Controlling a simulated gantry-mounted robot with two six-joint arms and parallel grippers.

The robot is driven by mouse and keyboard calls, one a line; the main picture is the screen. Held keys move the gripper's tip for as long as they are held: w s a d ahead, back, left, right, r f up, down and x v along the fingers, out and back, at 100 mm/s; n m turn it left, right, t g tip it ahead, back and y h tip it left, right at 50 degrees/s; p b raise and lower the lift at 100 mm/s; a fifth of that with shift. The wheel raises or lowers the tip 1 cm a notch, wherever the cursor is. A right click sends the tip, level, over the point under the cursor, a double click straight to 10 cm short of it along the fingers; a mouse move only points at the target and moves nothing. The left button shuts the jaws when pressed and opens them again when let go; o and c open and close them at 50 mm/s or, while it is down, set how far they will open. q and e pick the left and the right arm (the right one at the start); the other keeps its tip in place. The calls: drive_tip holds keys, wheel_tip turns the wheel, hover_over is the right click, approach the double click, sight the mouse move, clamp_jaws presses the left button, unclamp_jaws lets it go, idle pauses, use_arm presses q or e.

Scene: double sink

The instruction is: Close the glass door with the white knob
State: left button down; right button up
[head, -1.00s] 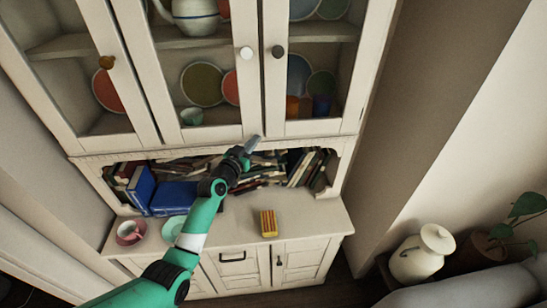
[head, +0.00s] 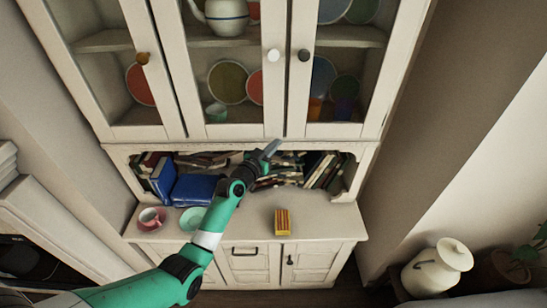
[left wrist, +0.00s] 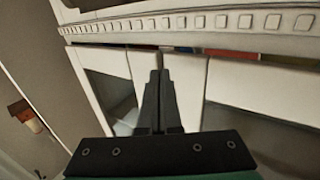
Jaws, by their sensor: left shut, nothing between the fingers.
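The glass door (head: 162,72) with the white knob (head: 273,55) is the middle door of the upper cabinet in the head view. It looks about flush with its neighbours; a small gap cannot be told. My left gripper (head: 272,147) is just below that door's lower right corner, in front of the cabinet's ledge. Its fingers are together and empty, apart from the knob. In the left wrist view the fingers (left wrist: 159,85) point up towards pale frames below a toothed moulding (left wrist: 200,22). The white knob does not show there. My right gripper is out of view.
Neighbouring doors have a brown knob (head: 143,58) and a dark knob (head: 304,54). Books (head: 318,170) fill the open shelf below. A pink cup (head: 150,219), a green dish (head: 192,219) and a yellow-red box (head: 282,222) stand on the counter. A white jug (head: 437,269) stands right.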

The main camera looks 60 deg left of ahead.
use_arm(q)
drive_tip(key=s+d+p, duration=0.2)
drive_tip(key=s+d, duration=0.3)
drive_tip(key=d, duration=0.5)
drive_tip(key=shift+s+r, duration=0.15)
drive_tip(key=shift+s, duration=0.05)
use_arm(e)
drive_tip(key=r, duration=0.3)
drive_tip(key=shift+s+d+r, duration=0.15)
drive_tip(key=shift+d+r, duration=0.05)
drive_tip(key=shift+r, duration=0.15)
use_arm(q)
drive_tip(key=shift+d, duration=0.1)
